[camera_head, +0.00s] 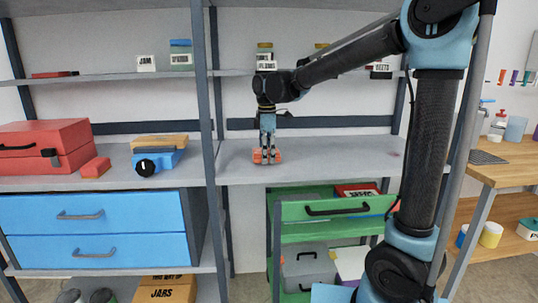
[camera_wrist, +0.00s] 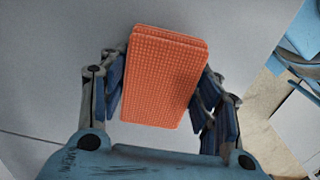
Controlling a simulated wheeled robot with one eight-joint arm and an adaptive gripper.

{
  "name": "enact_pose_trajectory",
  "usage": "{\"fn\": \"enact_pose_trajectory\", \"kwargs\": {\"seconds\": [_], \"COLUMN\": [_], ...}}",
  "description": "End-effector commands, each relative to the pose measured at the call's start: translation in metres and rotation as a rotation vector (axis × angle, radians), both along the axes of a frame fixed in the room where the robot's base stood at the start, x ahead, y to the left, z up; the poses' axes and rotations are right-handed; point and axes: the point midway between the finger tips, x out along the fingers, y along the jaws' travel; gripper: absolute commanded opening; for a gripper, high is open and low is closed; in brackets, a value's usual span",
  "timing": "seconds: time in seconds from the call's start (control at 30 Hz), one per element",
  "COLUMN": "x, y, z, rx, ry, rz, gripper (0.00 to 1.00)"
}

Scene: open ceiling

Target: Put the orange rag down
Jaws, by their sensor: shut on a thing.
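The orange rag (camera_wrist: 166,75) is a folded, waffle-textured block between the two fingers of my gripper (camera_wrist: 163,98) in the wrist view. In the head view the orange rag (camera_head: 258,157) shows at the tips of my gripper (camera_head: 267,153), low over the middle grey shelf (camera_head: 340,156). My gripper points down and is shut on the rag. The rag is at or just above the shelf surface; I cannot tell whether it touches.
A red toolbox (camera_head: 45,143), a small red block (camera_head: 95,167) and a blue tool (camera_head: 158,162) sit left of the shelf post (camera_head: 207,120). A green drawer cabinet (camera_head: 335,235) stands below. The shelf right of my gripper is mostly clear.

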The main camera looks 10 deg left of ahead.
Motion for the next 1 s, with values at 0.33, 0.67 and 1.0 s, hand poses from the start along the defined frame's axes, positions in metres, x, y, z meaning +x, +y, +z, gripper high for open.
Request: {"fn": "enact_pose_trajectory", "kwargs": {"seconds": [0.33,0.67,1.0], "x": [0.0002,0.0001,0.0001], "y": [0.0000,-0.0002,-0.0003], "z": [-0.0087,-0.0107,-0.0087], "rx": [0.000,0.000,0.000], "ry": [0.000,0.000,0.000], "rz": [0.000,0.000,0.000], "gripper": [0.32,0.78,0.78]}}
